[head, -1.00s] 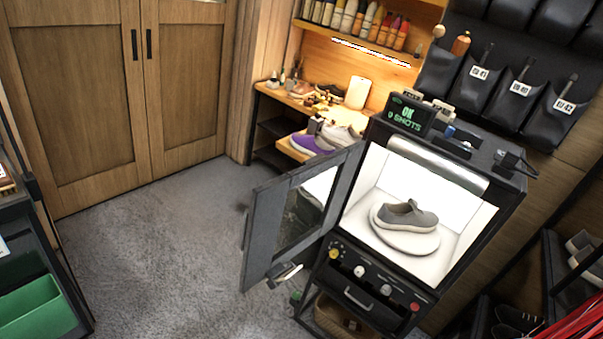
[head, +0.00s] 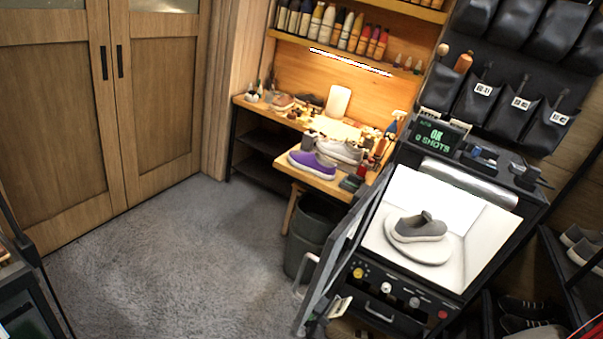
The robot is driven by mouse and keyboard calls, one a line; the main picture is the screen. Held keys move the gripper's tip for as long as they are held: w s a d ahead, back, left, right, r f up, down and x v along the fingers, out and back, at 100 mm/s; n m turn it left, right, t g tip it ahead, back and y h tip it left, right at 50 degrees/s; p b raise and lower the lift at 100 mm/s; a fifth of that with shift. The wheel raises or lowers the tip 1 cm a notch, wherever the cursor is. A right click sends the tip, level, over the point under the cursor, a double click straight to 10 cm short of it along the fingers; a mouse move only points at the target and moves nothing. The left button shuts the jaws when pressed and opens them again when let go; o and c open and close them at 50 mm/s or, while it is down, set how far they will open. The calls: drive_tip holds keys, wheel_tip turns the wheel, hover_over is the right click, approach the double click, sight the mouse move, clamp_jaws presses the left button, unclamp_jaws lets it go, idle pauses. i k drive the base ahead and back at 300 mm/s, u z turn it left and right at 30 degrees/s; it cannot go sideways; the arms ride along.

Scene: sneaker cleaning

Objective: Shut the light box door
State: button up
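The light box (head: 490,190) stands at the right, its front open and its white interior lit. Its dark framed door (head: 343,255) hangs from the left side of the opening and stands ajar, seen almost edge-on. A pale handle (head: 303,276) shows on the door's left side. A grey sneaker (head: 418,227) with a white sole sits on a round white turntable (head: 425,252) inside. The display on top (head: 436,136) reads "OK 0 SHOTS". My gripper is not in view, so I cannot see whether it touches the door.
A dark bin (head: 312,238) stands left of the door, by the workbench (head: 312,178) with shoes. Knobs and a red button (head: 443,314) line the panel below the opening. A shoe rack (head: 575,265) is at the right. Open carpet (head: 180,270) lies at the left.

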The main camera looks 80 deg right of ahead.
sight(367, 197)
drive_tip(key=i, duration=2.2)
drive_tip(key=z, duration=3.7)
drive_tip(key=i, duration=0.65)
drive_tip(key=z, duration=0.1)
drive_tip(key=k, duration=0.45)
drive_tip(key=z, duration=0.1)
